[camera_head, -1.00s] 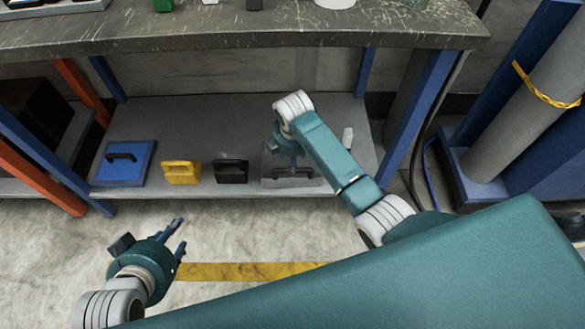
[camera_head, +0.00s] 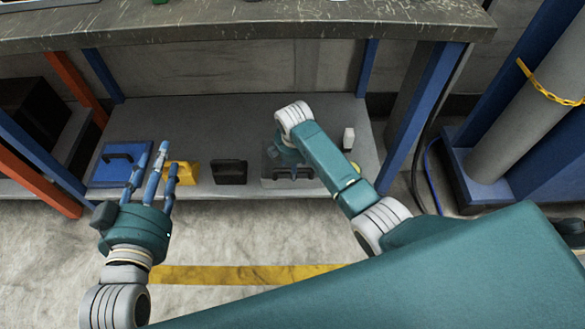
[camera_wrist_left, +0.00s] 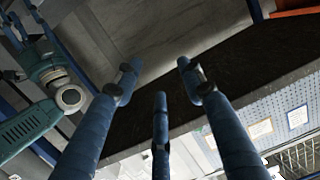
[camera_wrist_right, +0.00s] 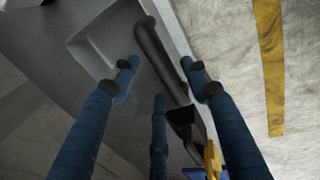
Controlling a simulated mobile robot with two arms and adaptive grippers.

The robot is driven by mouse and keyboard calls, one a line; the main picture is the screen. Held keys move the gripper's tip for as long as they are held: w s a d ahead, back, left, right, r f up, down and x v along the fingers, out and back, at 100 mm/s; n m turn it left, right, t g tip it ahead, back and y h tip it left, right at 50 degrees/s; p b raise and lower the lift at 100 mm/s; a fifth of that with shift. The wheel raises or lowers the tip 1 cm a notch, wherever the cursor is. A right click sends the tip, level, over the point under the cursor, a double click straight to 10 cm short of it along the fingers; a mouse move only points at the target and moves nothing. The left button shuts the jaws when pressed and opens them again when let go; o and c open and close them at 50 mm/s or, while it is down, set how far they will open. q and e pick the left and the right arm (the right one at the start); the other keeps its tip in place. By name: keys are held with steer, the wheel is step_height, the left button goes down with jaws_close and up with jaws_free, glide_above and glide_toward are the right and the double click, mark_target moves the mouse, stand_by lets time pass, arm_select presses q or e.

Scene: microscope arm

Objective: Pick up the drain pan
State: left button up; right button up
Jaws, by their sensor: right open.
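A grey pan with a dark handle, which looks like the drain pan (camera_head: 312,183), lies on the low shelf. My right arm partly hides it in the head view. In the right wrist view the grey pan (camera_wrist_right: 92,48) shows a recess and a long dark handle (camera_wrist_right: 158,52). My right gripper (camera_head: 294,172) is over the pan. It is open, with its fingers (camera_wrist_right: 159,72) spread around the handle's line; I cannot tell whether they touch it. My left gripper (camera_head: 156,162) is open and empty in front of the shelf, fingers pointing up in the picture.
The workbench top (camera_head: 250,30) overhangs the shelf. A blue leg (camera_head: 420,115) stands at right.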

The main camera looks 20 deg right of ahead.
steer(key=f, duration=0.1)
steer(key=f+b, duration=0.2)
steer(key=shift+w+d+f, duration=0.15)
steer(key=shift+w+f, duration=0.1)
steer(key=shift+w, duration=0.05)
arm_select(q)
step_height(320, 180, up, 12)
steer(key=d+t+h, duration=0.1)
steer(key=t+h, duration=0.1)
steer(key=t, duration=0.3)
steer(key=shift+s+d+t, duration=0.2)
steer(key=shift+s+t, duration=0.1)
steer(key=shift+s, duration=0.05)
steer(key=shift+f, duration=0.1)
arm_select(e)
steer(key=shift+c, duration=0.3)
jaws_close()
steer(key=shift+r, duration=0.1)
